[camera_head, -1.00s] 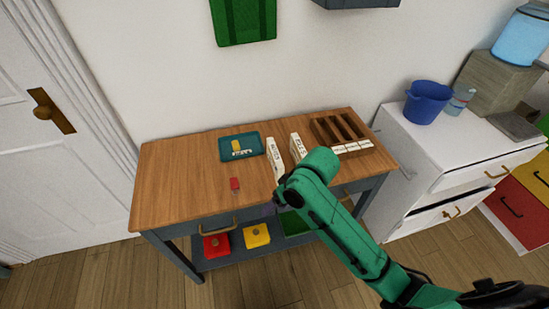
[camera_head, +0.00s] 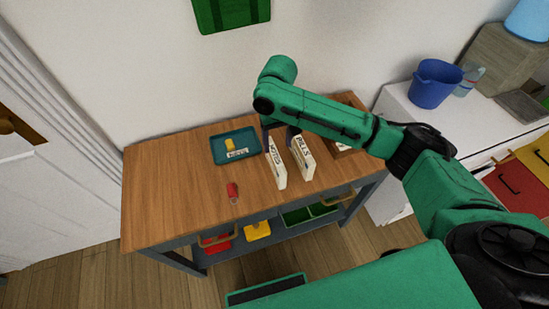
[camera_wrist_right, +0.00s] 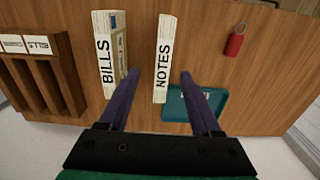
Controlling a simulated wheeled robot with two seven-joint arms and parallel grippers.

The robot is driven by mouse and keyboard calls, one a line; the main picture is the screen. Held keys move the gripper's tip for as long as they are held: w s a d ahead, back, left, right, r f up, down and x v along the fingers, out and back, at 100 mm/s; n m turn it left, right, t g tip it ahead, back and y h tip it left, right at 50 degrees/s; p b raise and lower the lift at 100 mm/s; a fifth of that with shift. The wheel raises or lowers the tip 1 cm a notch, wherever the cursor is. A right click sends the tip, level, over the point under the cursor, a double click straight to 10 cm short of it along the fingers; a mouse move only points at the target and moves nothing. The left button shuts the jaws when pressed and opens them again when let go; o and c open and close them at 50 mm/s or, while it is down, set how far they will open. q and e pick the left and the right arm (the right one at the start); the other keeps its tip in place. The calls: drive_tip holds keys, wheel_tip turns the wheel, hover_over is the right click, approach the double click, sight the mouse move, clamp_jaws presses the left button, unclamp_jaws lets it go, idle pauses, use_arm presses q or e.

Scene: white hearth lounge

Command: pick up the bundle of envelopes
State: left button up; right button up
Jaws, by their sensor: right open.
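Two narrow white upright pieces stand side by side on the wooden table. One is lettered NOTES (camera_head: 276,164); it also shows in the wrist view (camera_wrist_right: 164,60). The other is lettered BILLS (camera_head: 302,158), also in the wrist view (camera_wrist_right: 106,55), with pale paper-like edges on its side. I cannot tell which of them is the bundle of envelopes. My right gripper (camera_wrist_right: 160,75) is open and points down over the table. In the wrist view the NOTES piece lies between its fingers, and BILLS is outside the left finger. Contact cannot be told. My left gripper is not in view.
A teal tray (camera_head: 222,158) with a yellow item and a label sits left of NOTES. A red tag (camera_head: 232,189) lies near the front edge. A slotted wooden rack (camera_wrist_right: 28,85) is beyond BILLS, partly hidden by my arm. The table's left part is clear.

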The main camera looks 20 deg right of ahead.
sight(275, 154)
wheel_tip(275, 154, down, 3)
drive_tip(key=shift+f, duration=0.1)
drive_tip(key=f, duration=0.2)
drive_tip(key=f+p, duration=0.1)
drive_tip(key=f, duration=0.2)
drive_tip(key=shift+w+a+f+p, duration=0.25)
drive_tip(key=shift+w+f+p, duration=0.1)
drive_tip(key=shift+p, duration=0.05)
drive_tip(key=shift+s, duration=0.1)
drive_tip(key=c, duration=0.3)
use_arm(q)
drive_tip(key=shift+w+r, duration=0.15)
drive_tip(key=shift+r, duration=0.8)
use_arm(e)
clamp_jaws()
